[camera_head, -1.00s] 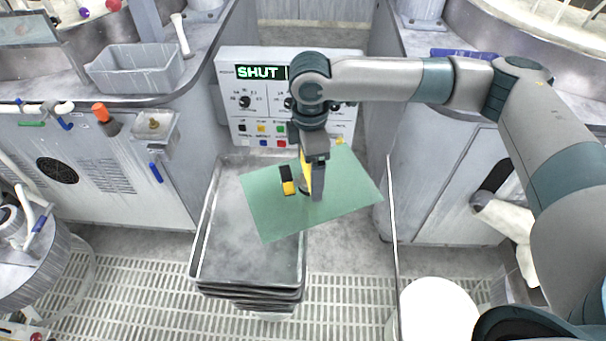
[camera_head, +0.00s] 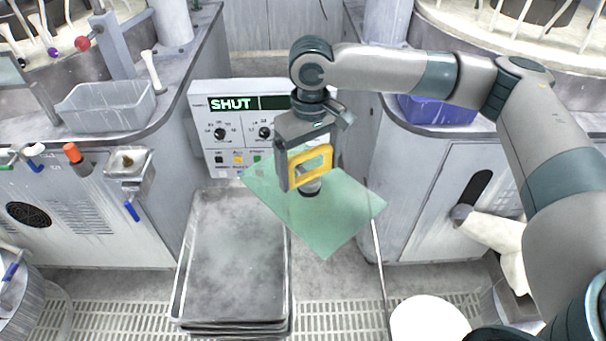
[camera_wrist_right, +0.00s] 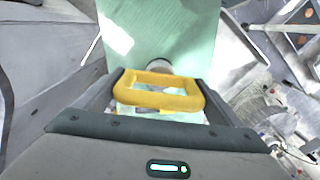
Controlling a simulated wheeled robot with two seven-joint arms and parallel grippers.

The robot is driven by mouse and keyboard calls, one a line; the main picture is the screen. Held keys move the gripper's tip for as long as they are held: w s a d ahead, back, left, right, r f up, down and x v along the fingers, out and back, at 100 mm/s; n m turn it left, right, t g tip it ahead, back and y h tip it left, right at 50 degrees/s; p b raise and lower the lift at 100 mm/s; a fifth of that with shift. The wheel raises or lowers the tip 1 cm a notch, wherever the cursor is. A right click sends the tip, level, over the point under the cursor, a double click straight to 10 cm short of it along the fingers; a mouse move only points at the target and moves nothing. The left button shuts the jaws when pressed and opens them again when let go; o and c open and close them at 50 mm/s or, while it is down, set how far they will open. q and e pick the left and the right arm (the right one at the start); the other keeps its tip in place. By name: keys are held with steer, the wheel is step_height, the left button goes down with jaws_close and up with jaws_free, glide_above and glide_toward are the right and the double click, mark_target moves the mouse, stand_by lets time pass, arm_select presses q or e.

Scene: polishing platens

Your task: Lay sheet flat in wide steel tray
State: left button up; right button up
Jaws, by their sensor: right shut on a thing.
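The green translucent sheet (camera_head: 335,222) hangs from a suction lifter with a yellow handle (camera_head: 325,160). My right gripper (camera_head: 309,168) is shut on that handle. In the wrist view the handle (camera_wrist_right: 160,101) lies between my fingers, with the sheet (camera_wrist_right: 160,30) beyond it. The wide steel tray (camera_head: 232,255) is at lower left, on top of a stack of similar trays. The sheet is above and mostly right of the tray, its left part overlapping the tray's far right corner in the picture. My left gripper is out of view.
A panel reading SHUT (camera_head: 232,104) stands behind the tray. A grey bin (camera_head: 105,107) is on the left counter and a blue bin (camera_head: 437,112) on the right one.

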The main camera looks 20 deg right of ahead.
steer(key=shift+d+r+m, duration=0.2)
steer(key=shift+r+m, duration=0.2)
steer(key=shift+m, duration=0.25)
steer(key=shift+d+r+m, duration=0.2)
steer(key=shift+r+m, duration=0.15)
steer(key=shift+m, duration=0.3)
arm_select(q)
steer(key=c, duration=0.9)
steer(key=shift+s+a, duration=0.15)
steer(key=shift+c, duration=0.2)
arm_select(e)
steer(key=shift+s+a, duration=0.1)
